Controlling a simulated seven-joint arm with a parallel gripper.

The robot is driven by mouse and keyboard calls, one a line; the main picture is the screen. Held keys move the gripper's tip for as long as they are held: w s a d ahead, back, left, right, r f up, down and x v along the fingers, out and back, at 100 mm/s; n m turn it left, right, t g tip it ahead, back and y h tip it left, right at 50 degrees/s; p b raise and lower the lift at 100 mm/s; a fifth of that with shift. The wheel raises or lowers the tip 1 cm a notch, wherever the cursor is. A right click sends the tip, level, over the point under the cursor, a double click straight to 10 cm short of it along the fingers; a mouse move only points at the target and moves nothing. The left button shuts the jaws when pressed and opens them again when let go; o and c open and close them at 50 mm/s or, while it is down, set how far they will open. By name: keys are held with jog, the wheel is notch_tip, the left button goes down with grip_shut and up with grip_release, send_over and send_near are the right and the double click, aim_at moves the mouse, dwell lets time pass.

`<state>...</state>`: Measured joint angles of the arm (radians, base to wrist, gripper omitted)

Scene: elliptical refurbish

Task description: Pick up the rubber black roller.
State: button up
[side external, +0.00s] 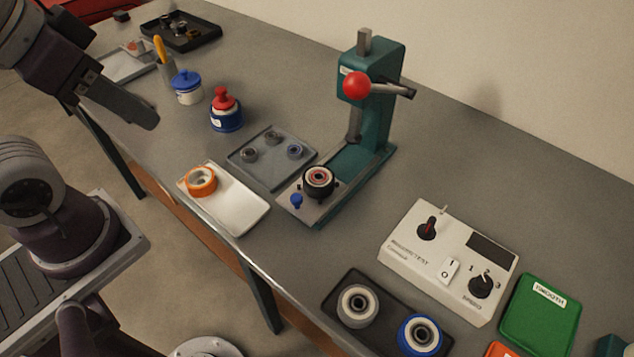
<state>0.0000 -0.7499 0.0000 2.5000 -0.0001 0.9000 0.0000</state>
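A black roller (318,179) with a pinkish hub and dark centre sits on the metal base of a green press (371,130), towards its front end. It looks like the rubber black roller. My gripper (146,117) is at the upper left, over the left part of the bench and well apart from the roller. It shows side-on as one dark finger shape, so its opening is hidden. Nothing shows held in it.
A red ball-ended lever (356,85) stands out above the roller's right. A blue knob (296,201) is close beside it. Nearby are a white tray with an orange roller (201,181), a grey parts tray (243,171), red-topped and blue-topped pots, and a control box (447,262).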

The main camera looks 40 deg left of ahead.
dwell(0.3)
jog(key=o, duration=0.7)
